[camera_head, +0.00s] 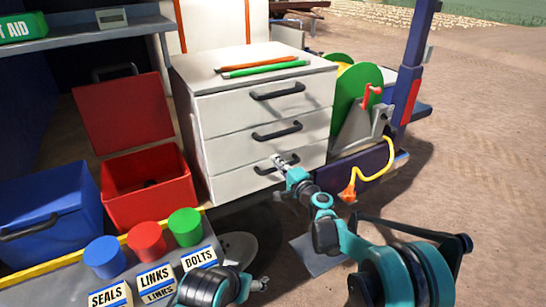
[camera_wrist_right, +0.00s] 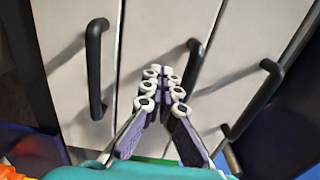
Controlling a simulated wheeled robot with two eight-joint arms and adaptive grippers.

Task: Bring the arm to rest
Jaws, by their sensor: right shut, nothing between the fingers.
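My right arm reaches in from the lower right in the head view. Its gripper (camera_head: 279,161) is in front of the white drawer cabinet (camera_head: 226,183), by the bottom drawer handle (camera_head: 290,164). In the right wrist view the fingertips (camera_wrist_right: 160,88) are together and empty, with drawer fronts and black handles behind them. I cannot tell whether they touch the cabinet. My left gripper (camera_head: 260,284) shows small at the bottom of the head view, beside the label tray; its fingers are too small to read.
All three drawers look closed. An orange and a green stick lie on the cabinet top (camera_head: 220,72). An open red box (camera_head: 150,198) and a blue box (camera_head: 45,215) stand left. A green reel (camera_head: 357,98) and yellow cable (camera_head: 378,170) are right. Bare ground lies far right.

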